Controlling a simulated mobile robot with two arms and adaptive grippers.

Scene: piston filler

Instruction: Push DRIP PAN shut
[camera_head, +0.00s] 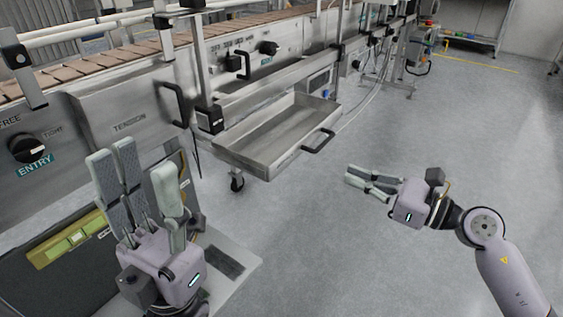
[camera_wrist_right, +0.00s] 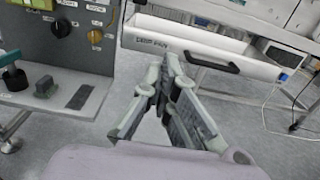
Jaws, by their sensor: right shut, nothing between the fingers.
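The drip pan (camera_head: 262,168) is a shallow steel tray pulled out from the machine's side, with a black bar handle (camera_head: 318,141) on its front. In the right wrist view its front face (camera_wrist_right: 165,42) carries a dark label and the handle (camera_wrist_right: 219,66). My right gripper (camera_head: 350,177) is shut and empty, in front of the pan and to the right of its handle, apart from it. It also shows in the right wrist view (camera_wrist_right: 171,62), below the pan's front. My left gripper (camera_head: 142,165) is raised at lower left with its fingers spread apart, nothing between them.
The steel machine has an entry knob (camera_head: 28,149) and another black handle (camera_head: 174,103) left of the pan. A dark control panel (camera_wrist_right: 70,35) stands at left in the right wrist view. Cables (camera_head: 372,98) hang right of the pan. The floor (camera_head: 320,240) in front is clear.

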